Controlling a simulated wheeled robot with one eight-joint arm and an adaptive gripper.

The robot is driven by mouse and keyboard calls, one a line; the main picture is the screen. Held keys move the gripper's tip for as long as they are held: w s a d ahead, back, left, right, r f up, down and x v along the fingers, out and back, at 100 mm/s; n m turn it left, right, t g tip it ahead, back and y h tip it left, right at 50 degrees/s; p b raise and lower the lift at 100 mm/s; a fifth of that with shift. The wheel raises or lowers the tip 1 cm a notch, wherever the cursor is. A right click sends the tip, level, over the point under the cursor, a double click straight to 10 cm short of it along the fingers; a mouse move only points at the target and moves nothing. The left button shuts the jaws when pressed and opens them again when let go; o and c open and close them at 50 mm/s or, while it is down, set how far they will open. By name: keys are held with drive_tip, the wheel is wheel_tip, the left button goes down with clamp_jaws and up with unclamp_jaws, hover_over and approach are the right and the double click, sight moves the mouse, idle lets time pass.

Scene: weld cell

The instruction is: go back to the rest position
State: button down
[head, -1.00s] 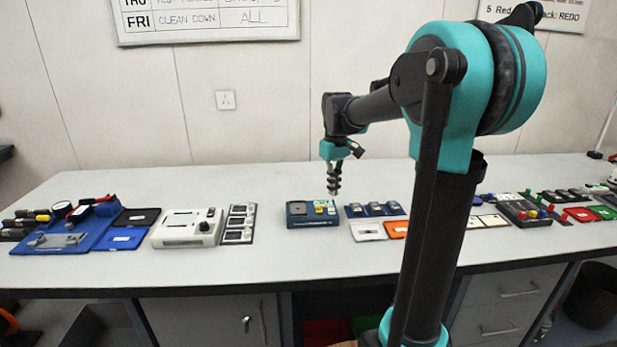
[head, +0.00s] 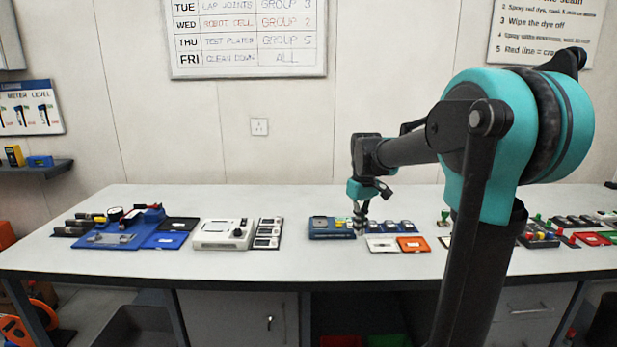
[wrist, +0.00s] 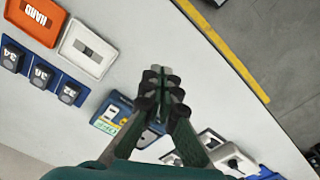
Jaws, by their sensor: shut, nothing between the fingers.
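My gripper (head: 360,224) hangs fingers-down over the bench (head: 120,266), in front of the right end of a blue device (head: 328,229) in the head view. In the wrist view its dark fingers (wrist: 161,80) are together, with nothing between them. The blue device (wrist: 110,110) is partly hidden behind the fingers there. I cannot tell the exact height of the fingertips above the bench.
A blue tray of dark blocks (head: 405,227), a white case (head: 381,244) and an orange case (head: 413,244) lie right of the device. A white meter box (head: 222,234) and a blue tool board (head: 105,241) are left. The bench front is clear.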

drive_tip(key=s+d+f+m+t, duration=0.2)
drive_tip(key=s+f+m, duration=0.1)
drive_tip(key=s+f, duration=0.5)
drive_tip(key=s+d+f+m+t, duration=0.1)
drive_tip(key=s+f+m+t, duration=0.1)
drive_tip(key=s+f, duration=0.7)
drive_tip(key=s, duration=0.4)
drive_tip(key=shift+d+m, duration=0.4)
